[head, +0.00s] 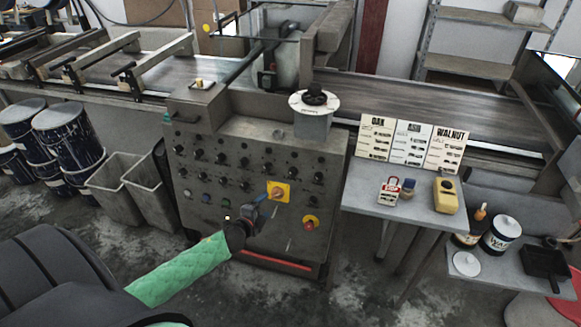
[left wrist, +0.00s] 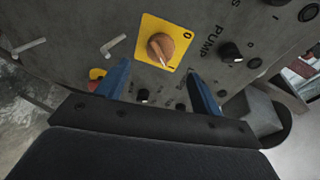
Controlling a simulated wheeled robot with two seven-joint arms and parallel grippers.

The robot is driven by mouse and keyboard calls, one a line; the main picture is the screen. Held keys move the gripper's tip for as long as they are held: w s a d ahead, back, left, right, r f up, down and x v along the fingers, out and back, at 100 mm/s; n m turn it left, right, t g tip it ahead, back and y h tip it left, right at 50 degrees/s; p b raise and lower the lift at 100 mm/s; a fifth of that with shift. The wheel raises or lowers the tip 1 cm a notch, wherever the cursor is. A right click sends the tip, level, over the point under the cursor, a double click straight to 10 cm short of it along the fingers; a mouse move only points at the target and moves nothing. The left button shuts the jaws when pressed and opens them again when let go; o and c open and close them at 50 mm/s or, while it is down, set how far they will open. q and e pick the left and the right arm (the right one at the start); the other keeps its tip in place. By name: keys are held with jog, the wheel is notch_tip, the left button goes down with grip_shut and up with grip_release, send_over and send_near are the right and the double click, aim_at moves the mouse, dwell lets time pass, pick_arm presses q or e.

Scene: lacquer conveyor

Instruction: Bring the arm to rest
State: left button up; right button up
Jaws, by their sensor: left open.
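My left gripper (head: 258,210) is in front of the control panel (head: 217,222), just below and left of an orange rotary knob (head: 278,191) on a yellow plate. In the left wrist view its two blue fingers (left wrist: 159,88) stand apart with nothing between them. The orange knob (left wrist: 160,47) shows beyond the fingertips, apart from them, with marks 0 and I on its plate. The knob's pointer seems to face the I. My left forearm has a green sleeve. My right gripper is not in view.
A grey side table (head: 402,203) with sample cards, a yellow device and small items stands at right. Grey bins (head: 117,175) and blue drums (head: 68,137) stand left. The conveyor (head: 430,107) runs behind the panel.

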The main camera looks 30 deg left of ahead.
pick_arm(q)
jog(key=s+a+f+n+g+y, duration=0.2)
jog(key=s+a+n+g+y, duration=0.15)
jog(key=a+n, duration=0.2)
jog(key=s+d+f+n+g, duration=0.4)
jog(key=s+d+n, duration=0.1)
jog(key=s+d, duration=0.1)
jog(key=s+d+f+n+g+h, duration=0.1)
jog(key=s+d+f+g+h, duration=0.1)
jog(key=s+d, duration=0.9)
jog(key=s+d+f+n+g+h, duration=0.2)
jog(key=s+d, duration=0.9)
jog(key=d, duration=0.6)
jog(key=shift+s+d+f+g+h, duration=0.25)
jog(key=shift+f+g+h, duration=0.4)
jog(key=shift+f+g, duration=0.3)
jog(key=shift+s+a, duration=0.1)
